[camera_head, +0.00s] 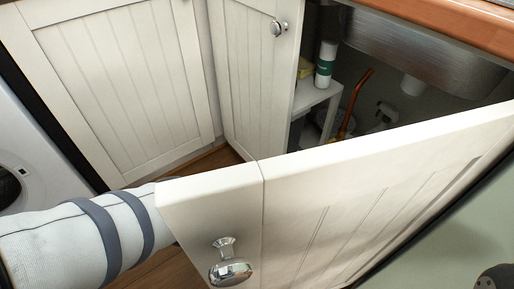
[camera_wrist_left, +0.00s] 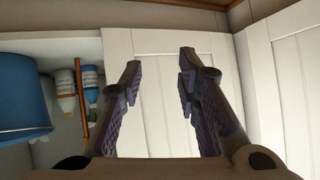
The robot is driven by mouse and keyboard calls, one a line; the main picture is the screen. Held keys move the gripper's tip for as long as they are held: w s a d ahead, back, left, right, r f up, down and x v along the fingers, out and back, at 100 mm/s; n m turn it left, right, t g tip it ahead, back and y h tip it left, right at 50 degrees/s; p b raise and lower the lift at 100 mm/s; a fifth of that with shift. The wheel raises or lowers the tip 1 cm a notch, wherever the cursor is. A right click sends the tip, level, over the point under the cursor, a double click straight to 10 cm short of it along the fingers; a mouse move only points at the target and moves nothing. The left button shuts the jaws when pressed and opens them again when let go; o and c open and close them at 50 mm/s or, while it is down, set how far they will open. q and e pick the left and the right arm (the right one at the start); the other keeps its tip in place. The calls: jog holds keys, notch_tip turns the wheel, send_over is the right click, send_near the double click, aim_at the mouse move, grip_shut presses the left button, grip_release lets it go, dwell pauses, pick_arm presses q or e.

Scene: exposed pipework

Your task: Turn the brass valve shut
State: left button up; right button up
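I cannot make out the brass valve in either view. A copper pipe (camera_head: 354,104) rises inside the open cabinet under the sink in the head view, and a copper pipe also shows in the left wrist view (camera_wrist_left: 84,98), left of the fingers. My left gripper (camera_wrist_left: 159,82) is open and empty, with a white panelled door (camera_wrist_left: 160,42) behind its fingertips. In the head view my left arm in its pale sleeve comes in from the left and passes behind the near cabinet door (camera_head: 365,195), which hides the gripper. My right gripper is not in view.
The far cabinet door (camera_head: 245,85) also stands open. Inside are a white shelf (camera_head: 318,95), a white-and-green bottle (camera_head: 326,64) and the steel sink (camera_head: 420,50). A blue container (camera_wrist_left: 24,95) and bottles show at left in the wrist view. The near door's knob (camera_head: 230,270) sticks out.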

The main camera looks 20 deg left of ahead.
pick_arm(q)
jog(key=s+d+f+n+g+y, duration=0.2)
jog(key=s+d+f+n+g, duration=0.3)
jog(key=s+d+f+n, duration=0.3)
jog(key=d+f+n+g+h, duration=0.1)
jog(key=d+n+g+h, duration=0.35)
jog(key=d, duration=0.95)
jog(key=w+d+r+n+t+h, duration=0.6)
jog(key=w+d+r+n, duration=0.15)
jog(key=w+r, duration=0.3)
jog(key=w+a+r+n+t, duration=0.75)
jog(key=w+a+r, duration=0.25)
jog(key=r, duration=0.3)
jog(key=b+x, duration=0.9)
jog(key=x, duration=0.2)
jog(key=shift+w+d, duration=0.2)
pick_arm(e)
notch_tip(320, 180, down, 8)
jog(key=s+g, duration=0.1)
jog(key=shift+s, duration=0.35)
pick_arm(q)
jog(key=shift+r, duration=0.1)
grip_shut()
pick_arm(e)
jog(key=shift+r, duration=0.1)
